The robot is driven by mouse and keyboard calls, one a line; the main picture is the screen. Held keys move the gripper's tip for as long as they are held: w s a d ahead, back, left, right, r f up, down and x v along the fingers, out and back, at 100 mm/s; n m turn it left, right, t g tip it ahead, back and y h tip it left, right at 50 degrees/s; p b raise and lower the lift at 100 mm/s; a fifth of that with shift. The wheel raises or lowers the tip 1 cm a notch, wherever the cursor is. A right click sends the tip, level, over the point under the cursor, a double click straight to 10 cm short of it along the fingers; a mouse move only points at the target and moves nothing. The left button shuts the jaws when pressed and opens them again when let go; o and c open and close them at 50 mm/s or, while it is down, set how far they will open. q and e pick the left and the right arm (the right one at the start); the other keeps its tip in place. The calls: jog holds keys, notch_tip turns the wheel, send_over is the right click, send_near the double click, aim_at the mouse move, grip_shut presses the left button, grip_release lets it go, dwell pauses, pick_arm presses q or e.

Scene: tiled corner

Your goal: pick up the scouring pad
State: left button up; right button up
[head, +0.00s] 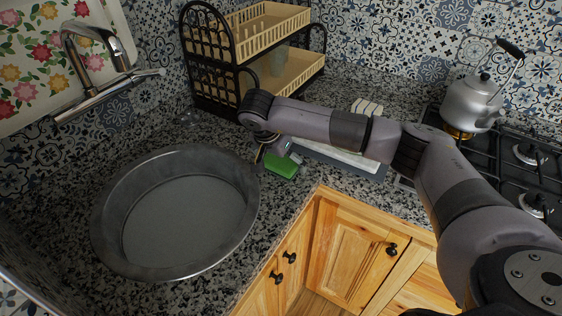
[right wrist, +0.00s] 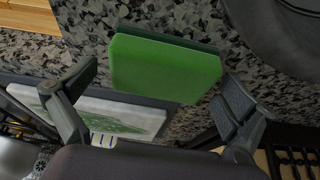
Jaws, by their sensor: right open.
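The scouring pad is a flat green block (head: 282,166) on the speckled counter, just right of the round metal basin in the head view. In the right wrist view the pad (right wrist: 165,68) lies ahead of my open right gripper (right wrist: 158,88), in the span between its two fingers. The right finger looks close to the pad's right edge; I cannot tell whether they touch. In the head view my right gripper (head: 268,150) points down just behind the pad, partly hidden by its own wrist. It holds nothing. My left gripper is not in view.
The grey basin (head: 108,216) stands left of the pad. A dark-edged tray or board (head: 345,166) lies to the right, partly under my arm. A black dish rack (head: 232,62) stands behind. A kettle (head: 470,104) sits on the gas hob (head: 515,165) at right.

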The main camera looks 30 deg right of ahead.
jog(key=shift+a, duration=0.1)
jog(key=c, duration=1)
jog(key=shift+o, duration=0.2)
jog(key=shift+r, duration=0.2)
notch_tip(320, 180, up, 14)
jog(key=b, duration=0.2)
notch_tip(320, 180, up, 6)
send_over(281, 160)
jog(key=shift+w+f, duration=0.1)
jog(key=shift+f, duration=0.05)
jog(key=o, duration=0.4)
jog(key=c, duration=0.5)
